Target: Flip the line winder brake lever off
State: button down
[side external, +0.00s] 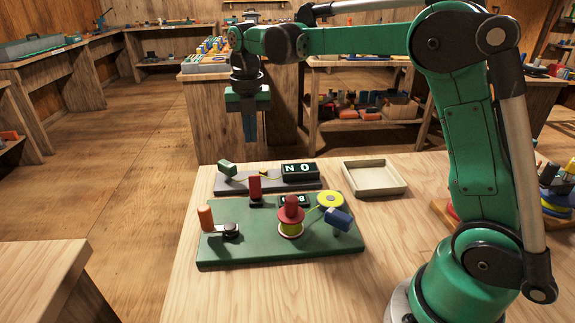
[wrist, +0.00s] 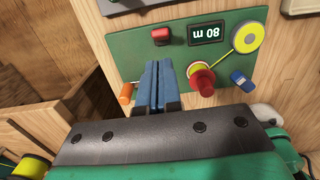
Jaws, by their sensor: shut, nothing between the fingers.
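The line winder is a green board (side external: 270,250) with a display reading 80 m (wrist: 206,32), a red upright lever (side external: 255,188), an orange handle (side external: 205,218) on a dark pivot, a red knob (side external: 291,210) over a yellow spool, a yellow disc (side external: 330,199) and a blue part (side external: 338,218). No label shows which one is the brake lever. The red lever stands roughly upright. My gripper (side external: 250,138) is shut and empty, pointing down above and behind the board, touching nothing. In the wrist view its blue fingers (wrist: 157,66) overlap the board between the orange handle (wrist: 127,92) and red knob (wrist: 202,80).
Behind the winder lies a grey board (side external: 270,184) with a green lever (side external: 228,168) and a display reading NO (side external: 300,170). An empty beige tray (side external: 374,178) sits to its right. The wooden table (side external: 280,295) is bare in front.

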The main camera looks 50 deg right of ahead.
jog(key=shift+w+d+r, duration=0.35)
jog(key=shift+d+r, duration=0.05)
jog(key=shift+r, duration=0.2)
jog(key=s+a+f+m+t, duration=0.1)
jog(key=s+a+m+t, duration=0.2)
jog(key=s+m, duration=0.4)
jog(key=s+a+f+m+t, duration=0.2)
jog(key=s+m, duration=0.5)
jog(key=m, duration=1.3)
jog(key=shift+s+a+f+t, duration=0.15)
jog(key=shift+s+a+t, duration=0.3)
jog(key=shift+t, duration=0.45)
